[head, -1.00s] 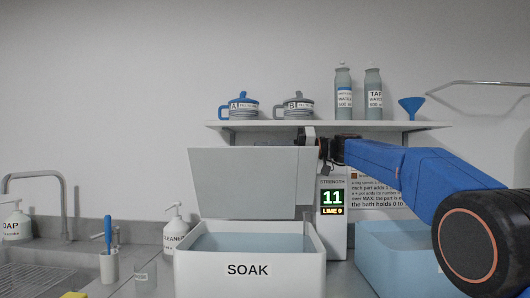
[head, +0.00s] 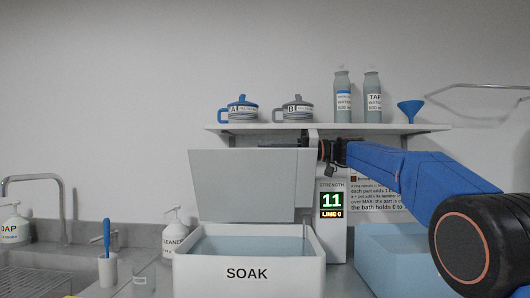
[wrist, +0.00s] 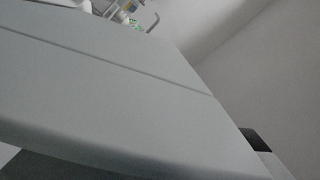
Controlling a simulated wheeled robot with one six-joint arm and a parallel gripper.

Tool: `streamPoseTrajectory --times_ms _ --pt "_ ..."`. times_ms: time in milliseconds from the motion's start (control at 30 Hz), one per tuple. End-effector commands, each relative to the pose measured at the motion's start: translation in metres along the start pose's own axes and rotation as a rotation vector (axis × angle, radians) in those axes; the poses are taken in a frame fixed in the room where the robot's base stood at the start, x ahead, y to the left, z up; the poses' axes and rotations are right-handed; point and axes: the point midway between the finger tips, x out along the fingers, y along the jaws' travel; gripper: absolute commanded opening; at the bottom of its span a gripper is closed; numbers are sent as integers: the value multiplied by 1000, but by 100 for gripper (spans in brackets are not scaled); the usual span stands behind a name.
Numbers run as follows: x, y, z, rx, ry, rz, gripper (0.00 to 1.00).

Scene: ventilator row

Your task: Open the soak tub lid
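The soak tub (head: 250,274), a white box labelled SOAK, stands on the counter with pale blue liquid in it. Its grey lid (head: 248,185) is raised, nearly upright at the back of the tub. My gripper (head: 313,146) is at the lid's upper right corner, close against its edge. In the wrist view the lid (wrist: 110,95) fills most of the picture, and a dark finger piece (wrist: 252,138) shows at the lower right. The lid's edge and my fingertips are partly hidden, so I cannot tell whether they grip it.
A shelf (head: 330,127) with lidded pots, bottles and a blue funnel (head: 410,108) runs just behind the lid's top. A display (head: 331,204) reading 11 stands right of the tub, with a blue bin (head: 395,262) beyond. A cleaner bottle (head: 174,236) stands left.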

Motion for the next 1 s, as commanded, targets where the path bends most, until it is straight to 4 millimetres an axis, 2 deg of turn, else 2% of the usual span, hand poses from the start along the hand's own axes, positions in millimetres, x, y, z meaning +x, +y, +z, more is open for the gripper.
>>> streamPoseTrajectory --times_ms 633,800,1000 --pt "-126 1 -1 1 3 2 28" --pt "-149 1 0 1 2 2 28" --pt "-161 0 0 0 0 1 28"
